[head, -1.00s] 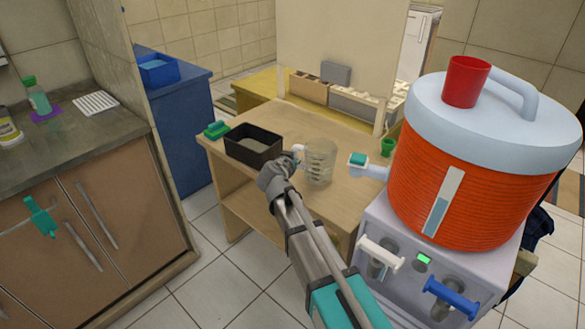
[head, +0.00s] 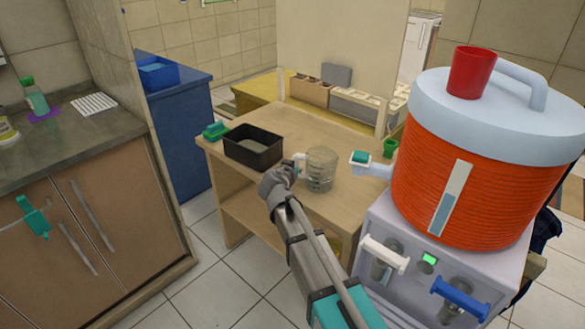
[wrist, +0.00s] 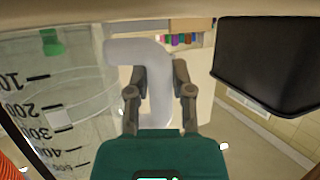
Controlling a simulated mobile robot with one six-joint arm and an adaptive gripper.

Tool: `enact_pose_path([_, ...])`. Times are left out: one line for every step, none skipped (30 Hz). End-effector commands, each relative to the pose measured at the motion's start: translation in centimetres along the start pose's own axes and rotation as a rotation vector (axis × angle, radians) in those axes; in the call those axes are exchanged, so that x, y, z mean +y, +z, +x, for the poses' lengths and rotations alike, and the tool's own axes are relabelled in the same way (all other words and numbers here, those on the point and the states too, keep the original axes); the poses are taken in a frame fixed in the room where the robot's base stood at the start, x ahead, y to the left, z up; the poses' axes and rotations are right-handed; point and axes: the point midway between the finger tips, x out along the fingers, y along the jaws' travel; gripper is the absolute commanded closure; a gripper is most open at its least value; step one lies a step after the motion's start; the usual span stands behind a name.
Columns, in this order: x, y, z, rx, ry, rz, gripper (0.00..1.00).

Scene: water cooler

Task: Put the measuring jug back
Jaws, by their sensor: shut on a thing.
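The clear measuring jug (head: 320,172) is at the wooden table, between the black tray and the orange cooler. In the wrist view its graduated wall (wrist: 62,110) fills the left side, and its pale handle (wrist: 138,50) runs between my fingers. My gripper (head: 288,172) is shut on the handle, to the left of the jug's body. It also shows in the wrist view (wrist: 158,78). The jug looks upright in the head view. I cannot tell whether its base touches the tabletop.
A black tray (head: 254,158) stands close left of my gripper, with a green sponge (head: 215,131) beyond it. The table's (head: 335,212) front edge is clear.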

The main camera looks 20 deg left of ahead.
Motion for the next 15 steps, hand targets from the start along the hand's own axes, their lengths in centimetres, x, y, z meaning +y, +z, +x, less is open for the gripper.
enact_pose_path([0.01, 0.1, 0.04, 0.0, 0.0, 0.0, 0.67])
enact_pose_path([0.02, 0.05, 0.03, 0.0, 0.0, 0.0, 0.61])
enact_pose_path([0.02, 0.05, 0.03, 0.0, 0.0, 0.0, 0.54])
enact_pose_path([0.02, 0.04, 0.03, 0.0, 0.0, 0.0, 0.48])
enact_pose_path([0.03, 0.04, 0.03, 0.0, 0.0, 0.0, 0.43])
enact_pose_path([0.03, 0.04, 0.04, 0.0, 0.0, 0.0, 0.36])
enact_pose_path([0.04, 0.04, 0.04, 0.0, 0.0, 0.0, 0.36])
enact_pose_path([0.04, 0.04, 0.04, 0.0, 0.001, 0.0, 0.36])
enact_pose_path([0.04, 0.04, 0.04, 0.0, 0.001, 0.0, 0.36])
enact_pose_path([0.05, 0.04, 0.05, 0.0, 0.001, 0.0, 0.36])
enact_pose_path([0.05, 0.04, 0.05, 0.0, 0.001, 0.0, 0.36])
enact_pose_path([0.05, 0.04, 0.05, 0.0, 0.001, 0.0, 0.36])
enact_pose_path([0.06, 0.04, 0.05, 0.0, 0.001, 0.0, 0.36])
enact_pose_path([0.06, 0.03, 0.05, 0.0, 0.001, 0.0, 0.36])
enact_pose_path([0.06, 0.03, 0.06, 0.0, 0.001, 0.0, 0.36])
